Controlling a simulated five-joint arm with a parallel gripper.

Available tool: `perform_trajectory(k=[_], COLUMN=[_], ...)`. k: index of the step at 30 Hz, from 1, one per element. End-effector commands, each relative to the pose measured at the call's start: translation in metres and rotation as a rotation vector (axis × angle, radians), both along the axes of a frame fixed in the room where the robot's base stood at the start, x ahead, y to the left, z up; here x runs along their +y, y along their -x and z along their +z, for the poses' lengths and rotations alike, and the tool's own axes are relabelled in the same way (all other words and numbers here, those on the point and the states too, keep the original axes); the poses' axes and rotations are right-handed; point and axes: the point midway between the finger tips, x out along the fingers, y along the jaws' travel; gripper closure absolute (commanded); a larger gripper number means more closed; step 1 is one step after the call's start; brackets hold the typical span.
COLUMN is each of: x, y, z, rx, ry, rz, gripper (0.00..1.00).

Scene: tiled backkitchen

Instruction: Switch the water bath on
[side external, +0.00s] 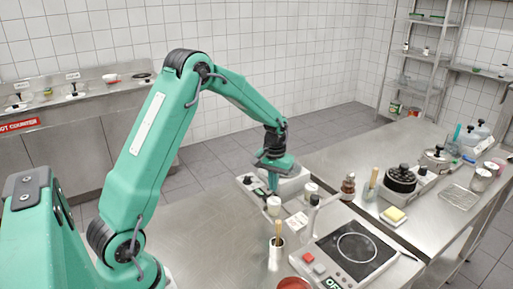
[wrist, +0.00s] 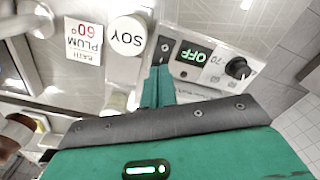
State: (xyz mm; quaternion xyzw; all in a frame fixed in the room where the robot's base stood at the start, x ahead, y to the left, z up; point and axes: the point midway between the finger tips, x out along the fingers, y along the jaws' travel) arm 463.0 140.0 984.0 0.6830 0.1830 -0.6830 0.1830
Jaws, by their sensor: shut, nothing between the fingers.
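The water bath is a pale box (side external: 293,184) on the steel counter, partly behind my gripper in the side view. In the wrist view its front panel (wrist: 212,62) has a lit green display reading OFF (wrist: 193,56), a black knob (wrist: 238,68) and a small dark switch (wrist: 165,48) beside the display. My gripper (side external: 273,188) points down at this panel, shut and empty. In the wrist view the closed fingertips (wrist: 160,68) are right by the switch; I cannot tell whether they touch it.
A jar marked SOY (wrist: 128,35) and a card reading PLUM BATH 60° (wrist: 83,40) stand close beside the fingers. A hob (side external: 354,247) with its own OFF display is nearer the camera. Pots (side external: 401,180) stand to the right. The counter at left (side external: 205,235) is clear.

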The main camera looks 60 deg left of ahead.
Motion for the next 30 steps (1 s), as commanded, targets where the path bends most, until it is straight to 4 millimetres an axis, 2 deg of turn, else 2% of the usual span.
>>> perform_trajectory(k=[30], x=[0.0000], y=[0.0001], z=[-0.0073], rx=[0.001], ry=[0.000], rz=[0.000], gripper=[1.00])
